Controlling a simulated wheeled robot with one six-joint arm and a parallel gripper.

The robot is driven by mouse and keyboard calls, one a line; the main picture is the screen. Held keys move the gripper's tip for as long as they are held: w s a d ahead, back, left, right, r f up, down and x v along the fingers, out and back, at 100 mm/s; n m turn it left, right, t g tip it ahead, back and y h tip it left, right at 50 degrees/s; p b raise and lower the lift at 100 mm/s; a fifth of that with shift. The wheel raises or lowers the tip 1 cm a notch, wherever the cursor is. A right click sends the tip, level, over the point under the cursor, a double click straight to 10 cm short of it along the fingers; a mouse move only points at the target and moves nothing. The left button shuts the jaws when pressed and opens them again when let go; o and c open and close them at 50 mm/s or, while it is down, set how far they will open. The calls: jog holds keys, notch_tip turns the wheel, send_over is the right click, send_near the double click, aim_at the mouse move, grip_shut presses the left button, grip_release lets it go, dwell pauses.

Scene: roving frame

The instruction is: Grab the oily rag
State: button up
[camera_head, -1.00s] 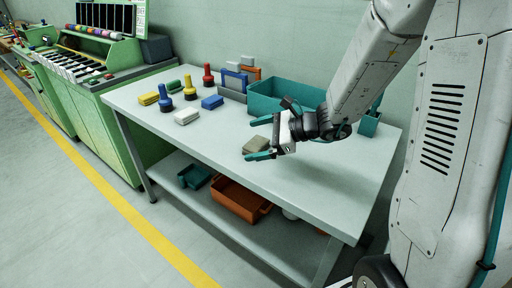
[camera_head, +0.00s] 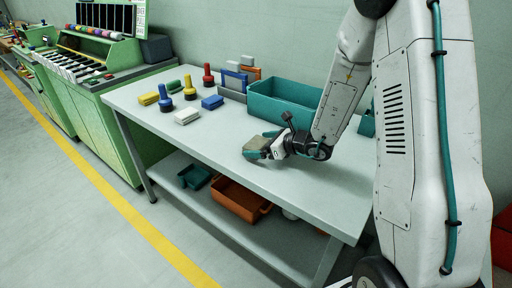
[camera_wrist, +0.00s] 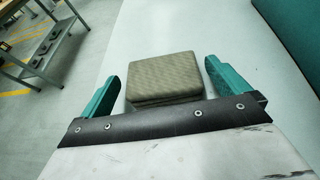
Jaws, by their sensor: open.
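The oily rag looks like a folded, drab olive-brown pad (camera_wrist: 163,79) lying flat on the grey-white table. In the wrist view it sits between the two teal fingers of my gripper (camera_wrist: 165,88), with a gap on each side, wider on the right. In the head view the rag (camera_head: 256,146) is at the front of my gripper (camera_head: 262,146), near the table's front edge. My gripper is open and low over the table, its fingers on either side of the rag. The rag's near edge is partly hidden by the gripper's dark front bar in the wrist view.
A teal bin (camera_head: 290,101) stands behind my gripper. Yellow, blue, red, green and white items stand on the table's left half, with a white block (camera_head: 187,116) nearest. A lower shelf holds an orange bin (camera_head: 240,200) and a small teal bin (camera_head: 194,177).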

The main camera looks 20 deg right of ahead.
aim_at(257, 143)
jog(key=x, duration=0.4)
jog(key=shift+r, duration=0.1)
jog(key=c, duration=0.9)
